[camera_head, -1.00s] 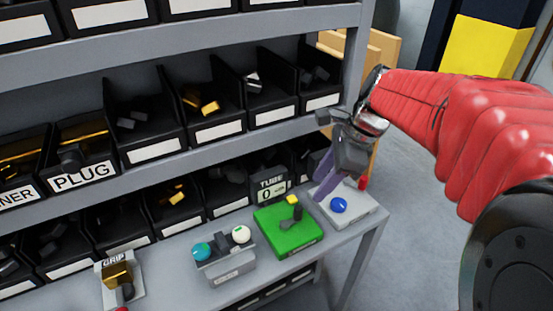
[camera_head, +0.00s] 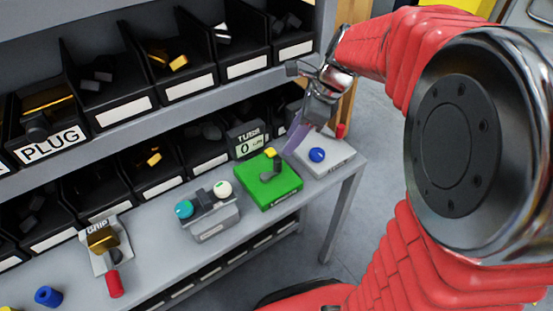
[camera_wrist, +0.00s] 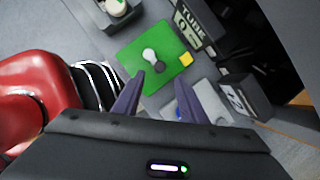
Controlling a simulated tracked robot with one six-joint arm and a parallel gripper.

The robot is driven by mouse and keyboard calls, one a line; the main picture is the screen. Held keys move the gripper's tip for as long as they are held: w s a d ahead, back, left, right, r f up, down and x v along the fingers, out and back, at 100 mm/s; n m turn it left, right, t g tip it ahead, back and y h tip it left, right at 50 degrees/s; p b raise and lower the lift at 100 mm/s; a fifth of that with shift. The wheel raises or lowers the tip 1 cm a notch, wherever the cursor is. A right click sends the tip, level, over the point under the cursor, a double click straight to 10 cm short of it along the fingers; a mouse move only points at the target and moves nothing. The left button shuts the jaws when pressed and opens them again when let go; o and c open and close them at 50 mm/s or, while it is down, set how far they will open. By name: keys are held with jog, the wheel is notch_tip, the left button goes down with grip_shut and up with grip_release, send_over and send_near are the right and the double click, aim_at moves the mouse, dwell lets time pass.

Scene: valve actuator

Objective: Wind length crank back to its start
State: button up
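The crank (camera_head: 271,168), a grey arm with a dark knob, sits on a green box (camera_head: 285,187) on the bench. A small yellow block (camera_head: 270,152) is at the box's back edge. A display marked TUBE (camera_head: 248,144) stands behind and seems to read 0. In the wrist view the crank (camera_wrist: 152,58) lies beyond my fingertips on the green plate (camera_wrist: 130,55). My gripper (camera_head: 295,142) is just right of the green box, above the bench. In the wrist view its two purple fingers (camera_wrist: 157,98) are apart with nothing held between them.
A pale box with a blue knob (camera_head: 317,155) and a red part (camera_head: 340,130) stands right of the green box. A grey box with teal and white knobs (camera_head: 210,220) stands left. A GRIP fixture (camera_head: 103,238) is further left. Shelf bins (camera_head: 200,150) rise behind.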

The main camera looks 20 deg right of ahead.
aim_at(278, 159)
jog(key=x, duration=1)
jog(key=shift+c, duration=0.3)
grip_shut()
jog(key=shift+a, duration=0.35)
jog(key=shift+d, duration=0.25)
